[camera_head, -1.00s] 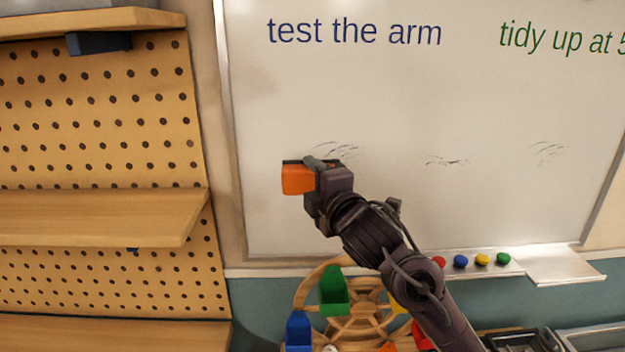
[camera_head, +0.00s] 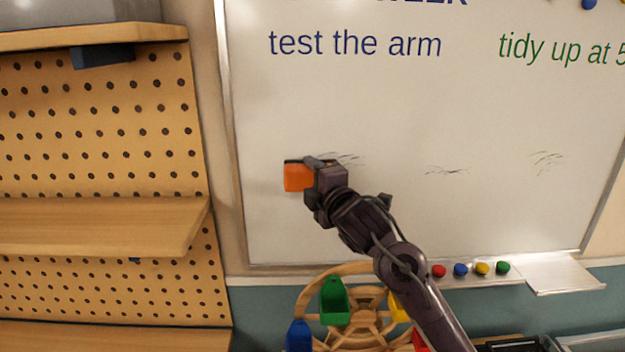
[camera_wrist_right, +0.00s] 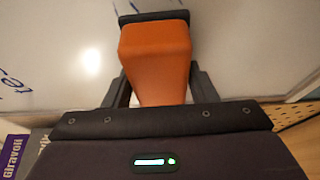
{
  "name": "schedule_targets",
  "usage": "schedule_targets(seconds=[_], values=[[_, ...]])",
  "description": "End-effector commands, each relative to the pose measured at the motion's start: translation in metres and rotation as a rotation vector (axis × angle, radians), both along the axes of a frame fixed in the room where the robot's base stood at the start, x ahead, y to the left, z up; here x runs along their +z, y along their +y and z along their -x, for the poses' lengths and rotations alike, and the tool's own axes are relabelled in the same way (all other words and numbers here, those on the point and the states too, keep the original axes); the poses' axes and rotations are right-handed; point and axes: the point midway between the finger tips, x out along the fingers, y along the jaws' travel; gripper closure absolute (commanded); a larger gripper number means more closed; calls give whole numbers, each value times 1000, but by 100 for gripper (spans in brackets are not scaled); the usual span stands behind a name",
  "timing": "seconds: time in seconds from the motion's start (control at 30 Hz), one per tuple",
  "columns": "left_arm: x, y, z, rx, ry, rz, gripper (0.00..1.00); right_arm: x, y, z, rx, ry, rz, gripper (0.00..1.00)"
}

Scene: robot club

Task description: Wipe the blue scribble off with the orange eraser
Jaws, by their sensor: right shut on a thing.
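The orange eraser (camera_head: 298,176) is in my right gripper (camera_head: 312,174), held at the left part of the whiteboard (camera_head: 400,110). In the right wrist view the eraser (camera_wrist_right: 156,55) sits between the two fingers, its dark pad end toward the board. I cannot tell whether the pad touches the board. A faint dark scribble (camera_head: 345,159) shows just right of and behind the gripper, partly hidden. Two more faint scribbles lie to the right, one in the middle (camera_head: 447,170) and one farther right (camera_head: 547,160). My left gripper is out of view.
A tray (camera_head: 565,274) with several coloured magnets (camera_head: 460,270) beside it runs along the board's lower edge. A wooden wheel with coloured bins (camera_head: 335,303) stands below. A pegboard with shelves (camera_head: 100,225) is at the left. Blue and green writing (camera_head: 355,44) is higher up.

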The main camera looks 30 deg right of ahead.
Motion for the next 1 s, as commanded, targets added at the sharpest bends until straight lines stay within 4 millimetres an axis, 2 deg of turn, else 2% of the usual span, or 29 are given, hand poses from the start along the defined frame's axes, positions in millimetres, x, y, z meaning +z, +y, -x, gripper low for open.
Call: schedule_targets(seconds=[1.0], values=[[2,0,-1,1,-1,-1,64,0,-6,-13,0,0,0,66]])
